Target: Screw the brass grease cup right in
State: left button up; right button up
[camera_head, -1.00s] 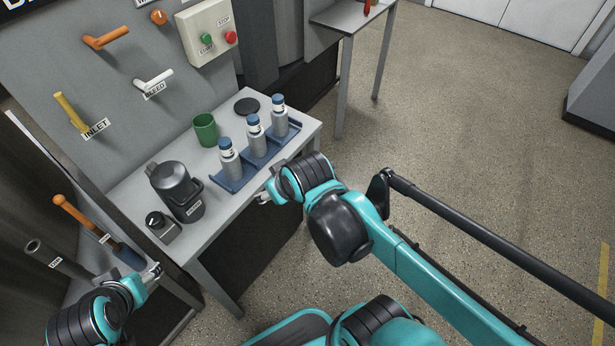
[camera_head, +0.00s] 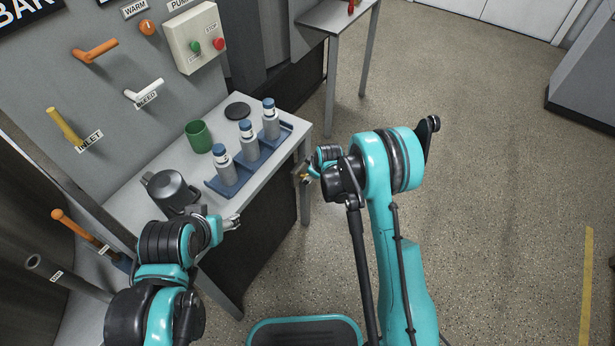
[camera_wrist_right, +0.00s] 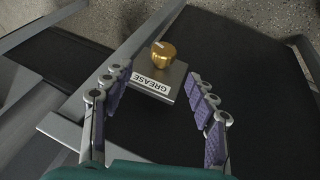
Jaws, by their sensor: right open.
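The brass grease cup (camera_wrist_right: 163,54) is a small gold knob with a light mark on its top, in the right wrist view. It sits at the far end of a grey block with a GREASE label (camera_wrist_right: 152,86). My right gripper (camera_wrist_right: 157,75) is open, its purple-padded fingers spread on either side of the block; nothing is between the pads. In the head view my right gripper (camera_head: 303,174) is by the table's right front leg, and the cup is hard to make out there. My left gripper (camera_head: 232,222) is over the table's front edge, too small to read.
The table (camera_head: 123,207) holds a dark jug (camera_head: 168,188), a green cup (camera_head: 198,136), a black disc (camera_head: 238,110) and a blue tray (camera_head: 215,187) with several bottles. A wall panel with handles stands behind. The floor at right is open.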

jog(key=b+x, duration=0.1)
jog(key=x, duration=0.2)
jog(key=b+x, duration=0.1)
jog(key=x, duration=0.2)
jog(key=b+x, duration=0.1)
jog(key=x, duration=0.2)
jog(key=shift+s+a+f, duration=0.1)
jog(key=shift+s+f, duration=0.1)
jog(key=shift+s, duration=0.05)
jog(key=c, duration=1.2)
